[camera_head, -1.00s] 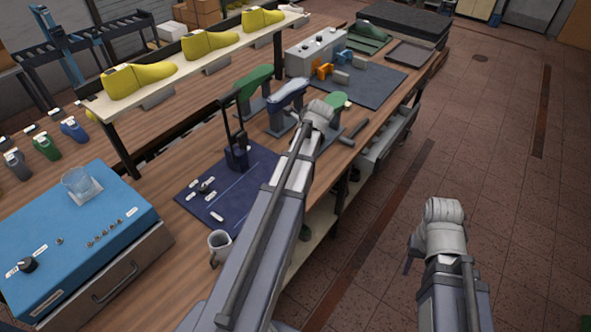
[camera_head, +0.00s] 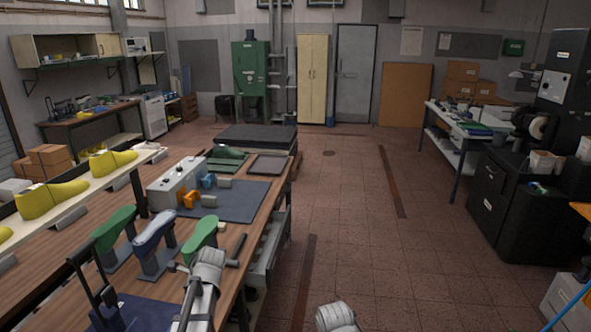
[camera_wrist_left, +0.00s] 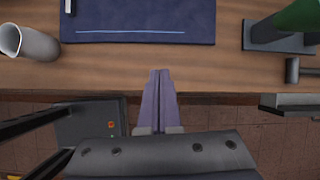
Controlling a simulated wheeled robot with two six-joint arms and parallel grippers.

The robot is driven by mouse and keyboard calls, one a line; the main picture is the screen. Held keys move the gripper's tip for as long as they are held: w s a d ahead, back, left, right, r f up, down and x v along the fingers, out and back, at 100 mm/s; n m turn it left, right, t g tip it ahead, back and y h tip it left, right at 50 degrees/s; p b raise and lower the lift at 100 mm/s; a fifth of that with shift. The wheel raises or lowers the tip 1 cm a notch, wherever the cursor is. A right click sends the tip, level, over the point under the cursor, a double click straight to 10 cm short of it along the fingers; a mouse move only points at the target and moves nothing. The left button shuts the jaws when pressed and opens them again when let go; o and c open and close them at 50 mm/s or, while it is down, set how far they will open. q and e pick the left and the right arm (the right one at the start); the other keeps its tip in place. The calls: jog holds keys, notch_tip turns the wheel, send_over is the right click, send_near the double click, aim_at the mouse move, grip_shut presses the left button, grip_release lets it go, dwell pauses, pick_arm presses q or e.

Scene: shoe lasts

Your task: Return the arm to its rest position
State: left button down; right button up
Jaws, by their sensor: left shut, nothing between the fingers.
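My left gripper (camera_wrist_left: 160,74) is in the left wrist view, its two fingers together and nothing between them. It hangs over the front edge of the wooden bench (camera_wrist_left: 230,82), apart from the things on it. In the head view my left arm (camera_head: 208,268) reaches in at the bottom, beside the bench edge, and hides its own gripper. Only the top of my right arm (camera_head: 336,317) shows at the bottom; its gripper is out of frame.
Shoe lasts on stands, one green (camera_head: 202,233) and one blue (camera_head: 154,230), stand close by. An open drawer (camera_head: 268,250) juts from the bench. The floor (camera_head: 350,220) to the right is clear.

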pick_arm(q)
jog(key=s+d+f+n+h+b, duration=0.1)
jog(key=s+d+n, duration=0.3)
jog(key=d, duration=0.6)
jog(key=s+d+f+n+h+b, duration=0.2)
jog(key=s+d+n, duration=0.3)
jog(key=d, duration=0.5)
jog(key=s+d+f+n+h+b, duration=0.1)
jog(key=s+d+f+n, duration=0.3)
jog(key=s+d, duration=0.3)
jog(key=d, duration=0.3)
jog(key=shift+d+n+g, duration=0.2)
jog(key=shift+n+g, duration=0.2)
jog(key=shift+w+a+f, duration=0.1)
